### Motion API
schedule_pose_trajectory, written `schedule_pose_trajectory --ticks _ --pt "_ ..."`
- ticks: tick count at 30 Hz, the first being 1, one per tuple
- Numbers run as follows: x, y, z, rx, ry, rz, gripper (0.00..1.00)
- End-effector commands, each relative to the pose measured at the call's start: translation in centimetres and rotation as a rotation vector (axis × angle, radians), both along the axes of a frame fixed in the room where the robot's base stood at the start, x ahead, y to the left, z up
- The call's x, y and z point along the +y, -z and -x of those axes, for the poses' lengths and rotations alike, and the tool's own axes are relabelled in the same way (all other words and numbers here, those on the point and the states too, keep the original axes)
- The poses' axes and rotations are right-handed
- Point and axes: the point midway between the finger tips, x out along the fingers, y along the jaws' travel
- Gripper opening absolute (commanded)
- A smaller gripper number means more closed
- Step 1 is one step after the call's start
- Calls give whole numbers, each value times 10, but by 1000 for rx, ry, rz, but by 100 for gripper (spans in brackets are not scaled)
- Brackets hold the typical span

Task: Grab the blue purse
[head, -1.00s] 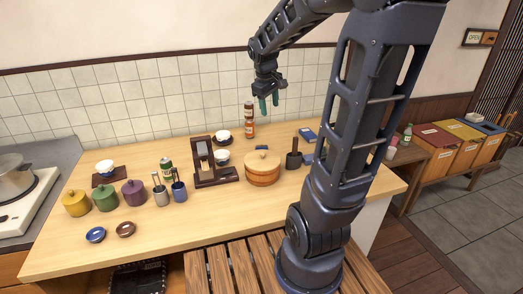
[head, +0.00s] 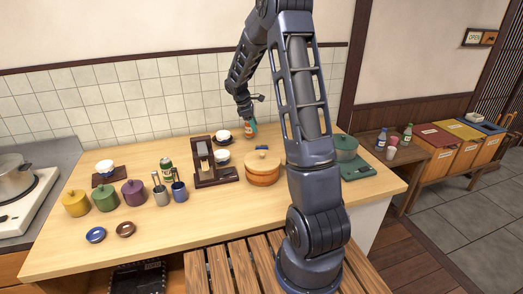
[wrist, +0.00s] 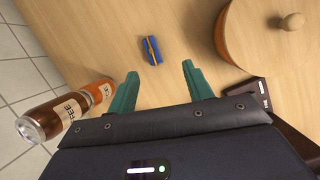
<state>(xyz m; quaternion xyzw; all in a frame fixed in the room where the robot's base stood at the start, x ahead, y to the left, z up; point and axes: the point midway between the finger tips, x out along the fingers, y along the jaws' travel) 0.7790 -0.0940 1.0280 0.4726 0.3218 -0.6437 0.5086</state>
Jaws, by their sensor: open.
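The blue purse (wrist: 152,50), small with a yellow strip along its middle, lies on the wooden table in the wrist view, just beyond my fingertips. In the head view a small blue thing (head: 262,147), likely the purse, shows behind the round wooden tub. My gripper (wrist: 160,72) is open, its two teal fingers spread with nothing between them. In the head view my gripper (head: 252,127) is at the back of the table, near the coffee bottle.
The wooden tub (head: 263,170) and a dark wooden stand (head: 213,176) are close by. Table around the purse is bare.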

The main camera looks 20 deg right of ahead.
Motion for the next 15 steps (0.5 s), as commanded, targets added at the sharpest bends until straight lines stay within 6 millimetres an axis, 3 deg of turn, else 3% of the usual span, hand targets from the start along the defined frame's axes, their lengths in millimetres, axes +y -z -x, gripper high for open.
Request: schedule_pose_trajectory --ticks 1,6,15 --pt "1 13 -7 20 -26 6 51" --pt "1 38 -23 61 -91 19 51" --pt "-4 58 -26 76 -112 22 51"
